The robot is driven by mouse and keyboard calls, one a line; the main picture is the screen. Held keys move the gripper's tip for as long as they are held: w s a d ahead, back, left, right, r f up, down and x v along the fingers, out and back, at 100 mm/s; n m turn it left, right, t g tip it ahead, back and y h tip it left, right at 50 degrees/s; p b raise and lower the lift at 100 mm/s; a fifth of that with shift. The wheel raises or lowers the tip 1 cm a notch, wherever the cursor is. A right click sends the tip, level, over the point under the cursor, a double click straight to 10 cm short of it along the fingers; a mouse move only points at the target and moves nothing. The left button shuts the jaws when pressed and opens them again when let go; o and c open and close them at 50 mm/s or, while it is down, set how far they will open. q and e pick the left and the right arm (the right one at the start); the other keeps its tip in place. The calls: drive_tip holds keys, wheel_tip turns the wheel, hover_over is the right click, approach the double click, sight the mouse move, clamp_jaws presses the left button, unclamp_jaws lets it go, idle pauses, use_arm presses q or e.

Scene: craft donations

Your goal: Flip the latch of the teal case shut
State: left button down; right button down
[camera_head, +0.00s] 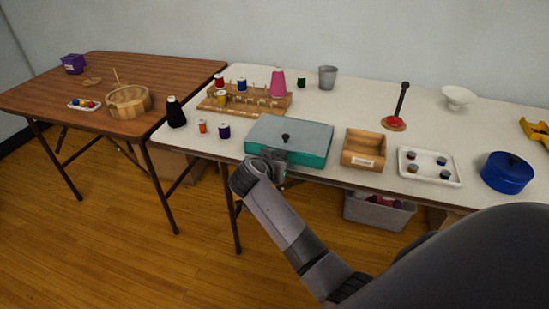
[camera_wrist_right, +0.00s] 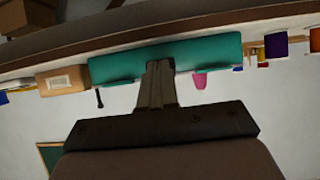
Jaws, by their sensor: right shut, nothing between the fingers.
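The teal case (camera_head: 318,152) sits at the front edge of the white table. Its grey lid (camera_head: 305,132) with a dark knob (camera_head: 285,137) looks down on the body. My right gripper (camera_head: 274,156) is shut and empty at the front face of the case, left of its middle in the head view. In the right wrist view, the fingertips (camera_wrist_right: 160,66) overlap the teal front (camera_wrist_right: 210,51); I cannot tell whether they touch it. I cannot make out the latch, which may be hidden behind the gripper. My left gripper is not in view.
A wooden box (camera_head: 364,150) stands just right of the case, then a white tray (camera_head: 429,168) and a blue pot (camera_head: 507,173). Orange (camera_head: 202,127) and purple (camera_head: 224,131) spools stand to its left. A spool rack (camera_head: 243,102) is behind. Free floor lies in front.

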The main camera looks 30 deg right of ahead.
use_arm(q)
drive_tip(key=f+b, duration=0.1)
drive_tip(key=b, duration=0.1)
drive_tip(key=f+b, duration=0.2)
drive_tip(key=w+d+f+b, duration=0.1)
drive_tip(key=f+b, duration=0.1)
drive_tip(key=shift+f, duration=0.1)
use_arm(e)
drive_tip(key=shift+f+t+h, duration=0.75)
drive_tip(key=shift+t+h, duration=0.15)
drive_tip(key=shift+h, duration=0.2)
